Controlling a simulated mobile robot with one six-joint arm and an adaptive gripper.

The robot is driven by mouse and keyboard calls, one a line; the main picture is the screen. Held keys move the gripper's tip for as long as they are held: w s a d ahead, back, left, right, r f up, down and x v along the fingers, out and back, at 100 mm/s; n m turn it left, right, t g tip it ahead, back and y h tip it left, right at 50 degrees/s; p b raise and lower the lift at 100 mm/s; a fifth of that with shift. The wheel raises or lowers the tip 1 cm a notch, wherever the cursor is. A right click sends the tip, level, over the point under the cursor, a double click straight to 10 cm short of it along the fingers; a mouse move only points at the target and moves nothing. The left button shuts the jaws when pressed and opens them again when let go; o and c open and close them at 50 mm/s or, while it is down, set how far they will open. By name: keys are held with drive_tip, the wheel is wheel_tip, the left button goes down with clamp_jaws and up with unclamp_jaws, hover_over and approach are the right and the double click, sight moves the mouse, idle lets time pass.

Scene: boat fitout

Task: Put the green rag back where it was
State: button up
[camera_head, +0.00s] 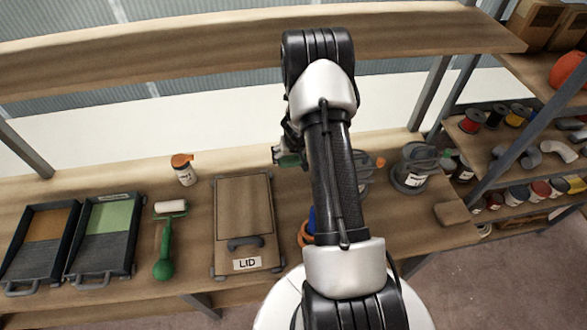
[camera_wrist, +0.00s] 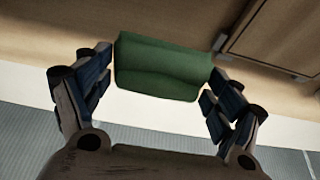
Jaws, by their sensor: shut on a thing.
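The green rag (camera_wrist: 163,70) is between the two fingers of my gripper (camera_wrist: 160,85) in the wrist view, and the fingers are shut on it. In the head view the rag (camera_head: 290,160) shows as a small green patch beside my gripper (camera_head: 280,155), behind my arm and near the back of the bench. The wooden bench (camera_head: 390,225) lies beneath it. I cannot tell whether the rag touches the bench.
A case marked LID (camera_head: 243,210) lies left of my arm. A roller with a green handle (camera_head: 163,245), an orange-capped bottle (camera_head: 184,170) and two paint trays (camera_head: 103,235) are further left. A grey can (camera_head: 412,170) and a wooden block (camera_head: 452,213) stand right.

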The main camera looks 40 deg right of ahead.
sight(292, 171)
drive_tip(key=shift+f+b, duration=3)
drive_tip(key=shift+f, duration=0.6)
drive_tip(key=shift+f, duration=0.2)
drive_tip(key=o, duration=0.8)
